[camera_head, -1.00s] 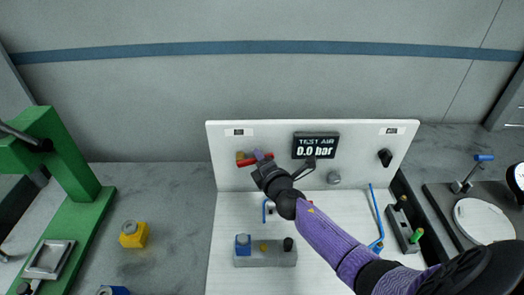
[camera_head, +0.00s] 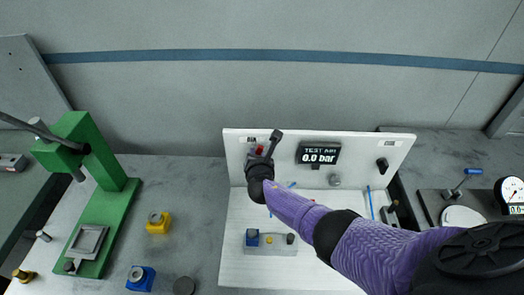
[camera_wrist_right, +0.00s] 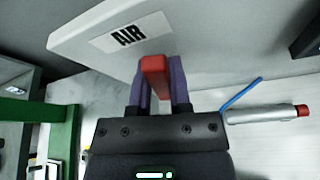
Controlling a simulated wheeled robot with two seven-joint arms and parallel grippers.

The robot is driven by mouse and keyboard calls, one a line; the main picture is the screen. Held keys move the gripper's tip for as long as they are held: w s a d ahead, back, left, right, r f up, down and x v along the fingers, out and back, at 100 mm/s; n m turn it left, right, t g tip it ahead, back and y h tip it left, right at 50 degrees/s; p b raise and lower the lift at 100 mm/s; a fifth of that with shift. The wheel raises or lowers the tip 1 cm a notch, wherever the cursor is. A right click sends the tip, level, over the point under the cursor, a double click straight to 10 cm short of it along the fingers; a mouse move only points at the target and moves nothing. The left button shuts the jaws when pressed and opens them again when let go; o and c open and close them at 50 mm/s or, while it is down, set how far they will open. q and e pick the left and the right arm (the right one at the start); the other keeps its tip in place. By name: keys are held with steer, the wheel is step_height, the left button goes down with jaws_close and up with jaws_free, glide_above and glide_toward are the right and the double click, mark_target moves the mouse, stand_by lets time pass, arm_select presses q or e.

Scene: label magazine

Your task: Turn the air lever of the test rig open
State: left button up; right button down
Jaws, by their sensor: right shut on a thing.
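The red air lever (camera_head: 259,149) is on the upper left of the white test rig panel (camera_head: 380,143), partly hidden by my right gripper (camera_head: 264,152). In the right wrist view, the red lever (camera_wrist_right: 155,76) lies between the purple fingers of my right gripper (camera_wrist_right: 158,88), which is shut on it. The AIR label (camera_wrist_right: 130,34) is on the panel just beyond. The test air display (camera_head: 319,155) reads 0.0 bar. How the lever meets its valve is hidden. My left gripper is not in view.
A green press (camera_head: 112,205) stands at the left, with a yellow block (camera_head: 158,223) and a blue block (camera_head: 140,278) beside it. A grey fixture block (camera_head: 283,248) lies on the white base. A black knob (camera_head: 382,164) is on the panel's right side.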

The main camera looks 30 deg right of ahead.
steer(key=shift+w+a+n+g+h, duration=0.4)
steer(key=shift+a+n+g+h, duration=0.25)
steer(key=shift+n, duration=0.45)
steer(key=shift+a, duration=0.1)
steer(key=c, duration=0.6)
jaws_free()
steer(key=shift+o, duration=0.2)
steer(key=shift+r, duration=0.1)
steer(key=p+v, duration=0.7)
steer(key=v, duration=0.2)
steer(key=shift+s+a, duration=0.3)
steer(key=shift+s, duration=0.05)
